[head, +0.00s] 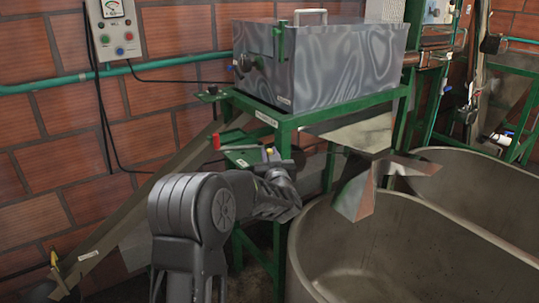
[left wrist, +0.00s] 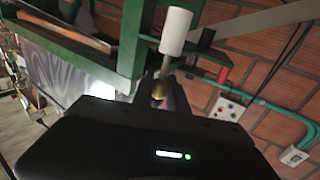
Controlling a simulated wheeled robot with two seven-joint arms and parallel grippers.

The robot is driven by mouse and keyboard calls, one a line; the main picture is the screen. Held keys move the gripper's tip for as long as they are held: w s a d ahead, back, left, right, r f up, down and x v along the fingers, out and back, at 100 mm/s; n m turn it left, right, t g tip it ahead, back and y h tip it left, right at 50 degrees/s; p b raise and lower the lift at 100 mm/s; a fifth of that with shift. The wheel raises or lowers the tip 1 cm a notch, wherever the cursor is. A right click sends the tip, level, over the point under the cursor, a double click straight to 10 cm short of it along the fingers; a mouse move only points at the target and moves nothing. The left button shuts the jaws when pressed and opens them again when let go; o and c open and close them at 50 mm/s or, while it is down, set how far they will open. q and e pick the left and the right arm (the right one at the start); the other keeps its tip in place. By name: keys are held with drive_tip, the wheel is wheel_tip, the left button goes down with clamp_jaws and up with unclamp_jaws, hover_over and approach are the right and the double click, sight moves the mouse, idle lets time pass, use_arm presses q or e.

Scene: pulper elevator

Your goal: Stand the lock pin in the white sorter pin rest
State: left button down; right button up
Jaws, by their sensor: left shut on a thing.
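My left gripper (head: 272,160) reaches in beside the green stand under the grey box. In the left wrist view its fingers (left wrist: 160,92) are shut on the lock pin, whose brass-coloured part (left wrist: 158,91) shows between them. A thin grey shaft (left wrist: 165,64) runs from it towards a white cylinder (left wrist: 176,31), which looks like the white sorter pin rest. Shaft and cylinder meet in the picture; I cannot tell whether the shaft is inside it, touching it or only in front of it. In the head view the arm and gripper hide most of this. My right gripper is out of view.
The green stand (head: 292,122) carries the grey metal box (head: 318,62). A red-tipped lever (head: 217,141) stands left of the gripper. A metal chute (head: 357,188) and large grey tanks (head: 385,245) are at the right. A sloping channel (head: 135,210) runs down the left.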

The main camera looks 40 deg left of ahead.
use_arm(q)
drive_tip(key=shift+f, duration=0.3)
drive_tip(key=c, duration=1.2)
unclamp_jaws()
drive_tip(key=shift+r, duration=0.1)
drive_tip(key=shift+c, duration=0.2)
drive_tip(key=shift+s+d, duration=0.1)
drive_tip(key=b+v, duration=0.1)
drive_tip(key=v, duration=0.6)
drive_tip(key=shift+s+d, duration=0.15)
drive_tip(key=shift+d, duration=0.1)
drive_tip(key=shift+s, duration=0.1)
